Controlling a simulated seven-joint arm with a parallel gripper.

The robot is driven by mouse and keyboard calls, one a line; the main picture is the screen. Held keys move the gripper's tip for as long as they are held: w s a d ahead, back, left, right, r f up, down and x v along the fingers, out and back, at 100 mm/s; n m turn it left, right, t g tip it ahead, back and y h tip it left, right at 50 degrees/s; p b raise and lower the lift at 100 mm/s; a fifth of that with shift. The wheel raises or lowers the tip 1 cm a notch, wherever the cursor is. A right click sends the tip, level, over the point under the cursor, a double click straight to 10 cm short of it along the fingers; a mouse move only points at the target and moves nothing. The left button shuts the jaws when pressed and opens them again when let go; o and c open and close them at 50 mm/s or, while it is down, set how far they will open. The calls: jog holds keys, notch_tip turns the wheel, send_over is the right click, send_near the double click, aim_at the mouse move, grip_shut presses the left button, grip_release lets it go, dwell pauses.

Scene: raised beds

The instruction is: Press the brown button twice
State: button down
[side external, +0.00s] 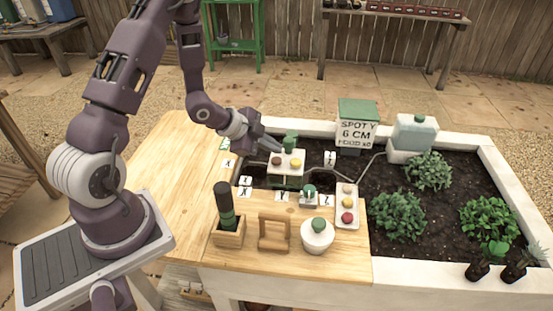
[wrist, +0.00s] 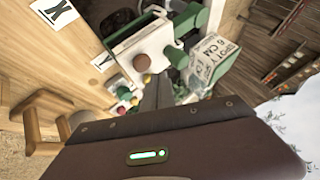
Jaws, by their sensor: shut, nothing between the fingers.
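The brown button (side external: 277,160) is a round knob on the top of a small white box (side external: 286,167) with green parts. A yellow button (side external: 296,162) sits beside it on the right. I cannot tell whether the tips touch the box. In the wrist view the grey fingers (wrist: 156,92) point toward the box, just below the buttons.
A wooden handle (side external: 274,232) and a tool holder (side external: 229,232) stand in front. A sign box (side external: 357,128) stands behind.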

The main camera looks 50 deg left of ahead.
aim_at(273, 161)
jog(key=shift+r, duration=2.25)
dwell(0.7)
notch_tip(273, 161, up, 4)
jog(key=shift+f, duration=0.1)
jog(key=shift+f, duration=0.1)
jog(key=shift+f, duration=4.35)
jog(key=shift+f, duration=0.4)
